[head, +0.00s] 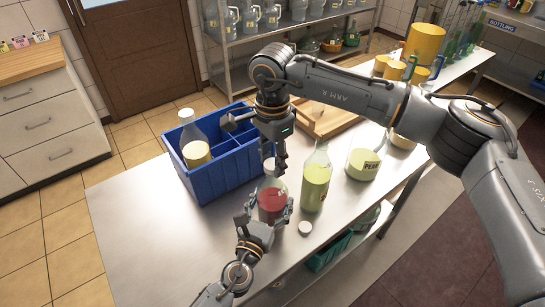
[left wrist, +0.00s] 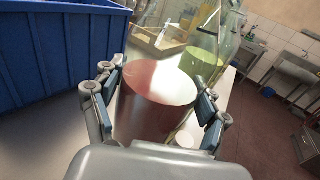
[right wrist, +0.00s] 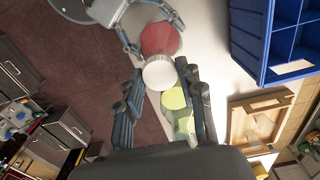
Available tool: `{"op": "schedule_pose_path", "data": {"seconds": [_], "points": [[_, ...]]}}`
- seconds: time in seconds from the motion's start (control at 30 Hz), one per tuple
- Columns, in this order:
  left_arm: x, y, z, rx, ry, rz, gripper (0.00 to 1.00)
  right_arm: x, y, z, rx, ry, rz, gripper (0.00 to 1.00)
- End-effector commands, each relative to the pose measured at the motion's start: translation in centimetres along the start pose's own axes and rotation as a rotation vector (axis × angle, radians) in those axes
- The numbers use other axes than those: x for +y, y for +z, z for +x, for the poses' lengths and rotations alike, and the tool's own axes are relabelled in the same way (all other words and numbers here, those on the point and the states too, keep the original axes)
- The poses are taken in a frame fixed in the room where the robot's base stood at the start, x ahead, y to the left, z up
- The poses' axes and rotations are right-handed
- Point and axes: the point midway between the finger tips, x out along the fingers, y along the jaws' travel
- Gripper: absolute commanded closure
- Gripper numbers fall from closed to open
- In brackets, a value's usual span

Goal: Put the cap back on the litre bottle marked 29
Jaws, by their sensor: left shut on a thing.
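A clear bottle with red liquid (head: 271,203) stands upright on the steel table. My left gripper (head: 266,216) is shut around it, one finger on each side; its red body fills the left wrist view (left wrist: 155,105). A white cap (right wrist: 160,73) shows at the bottle's top, between the fingers of my right gripper (right wrist: 160,78). These fingers are apart and point down over the bottle. I cannot tell whether the cap is fully seated. Another white cap (head: 305,228) lies on the table to the right. The number 29 is not readable on any bottle.
A tall bottle of yellow-green liquid (head: 316,185), seemingly uncapped, stands close on the right. A wide labelled container (head: 363,164) is beyond it. A blue divided crate (head: 229,178) with a white-capped bottle (head: 194,145) stands back left. The table's front left is clear.

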Motion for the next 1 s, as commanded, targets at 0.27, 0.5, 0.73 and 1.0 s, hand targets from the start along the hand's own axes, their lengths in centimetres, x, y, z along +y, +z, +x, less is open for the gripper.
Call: {"op": "schedule_pose_path", "data": {"seconds": [0.27,0.5,0.73,1.0], "points": [[0.02,0.06,0.03,-0.001,0.0,-0.001,1.0,0.0,-0.01,-0.03,0.0,0.0,0.008,1.0],[0.02,0.06,0.02,-0.001,0.0,-0.001,1.0,0.01,0.0,-0.01,0.0,0.0,0.3,1.0],[0.02,0.06,0.03,-0.001,0.0,-0.001,1.0,0.02,0.01,0.03,0.0,0.0,0.743,1.0],[0.01,0.06,0.03,-0.001,0.0,-0.001,1.0,0.02,0.03,0.07,-0.001,0.0,1.261,1.0]]}}
